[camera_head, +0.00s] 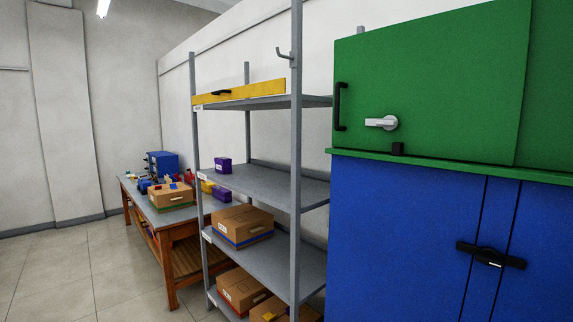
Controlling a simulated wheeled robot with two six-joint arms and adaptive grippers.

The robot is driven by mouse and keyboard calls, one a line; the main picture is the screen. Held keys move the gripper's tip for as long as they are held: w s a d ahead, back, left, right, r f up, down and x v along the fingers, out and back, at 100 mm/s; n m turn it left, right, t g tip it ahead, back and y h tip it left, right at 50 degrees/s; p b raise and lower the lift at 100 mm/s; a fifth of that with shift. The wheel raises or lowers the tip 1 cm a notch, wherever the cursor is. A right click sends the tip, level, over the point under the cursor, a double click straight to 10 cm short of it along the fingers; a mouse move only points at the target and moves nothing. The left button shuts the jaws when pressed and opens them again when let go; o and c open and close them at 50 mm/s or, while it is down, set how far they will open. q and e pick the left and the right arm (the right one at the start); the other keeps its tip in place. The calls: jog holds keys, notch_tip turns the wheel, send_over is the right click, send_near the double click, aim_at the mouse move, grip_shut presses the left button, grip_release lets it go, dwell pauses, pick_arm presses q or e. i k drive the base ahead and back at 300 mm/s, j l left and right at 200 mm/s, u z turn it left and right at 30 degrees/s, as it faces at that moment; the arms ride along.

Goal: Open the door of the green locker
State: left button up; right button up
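The green locker (450,80) is at the upper right, standing on top of a blue cabinet. Its front door looks shut. A black vertical bar handle (339,107) is at the door's left edge. A light grey lever handle (382,122) points left, low on the door. A small black block (398,149) sits just below it, at the locker's lower edge. The locker's right part is cut off by the picture edge. Neither of my grippers shows in this view.
The blue cabinet (400,240) has a black latch (490,256). A grey metal shelf (270,182) with cardboard boxes (242,226) stands directly left of it. A wooden workbench (170,212) with small items stands farther back. The tiled floor (70,270) at left is clear.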

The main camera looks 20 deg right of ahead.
aim_at(453, 81)
jog(key=k+l+z, duration=0.1)
jog(key=z, duration=1)
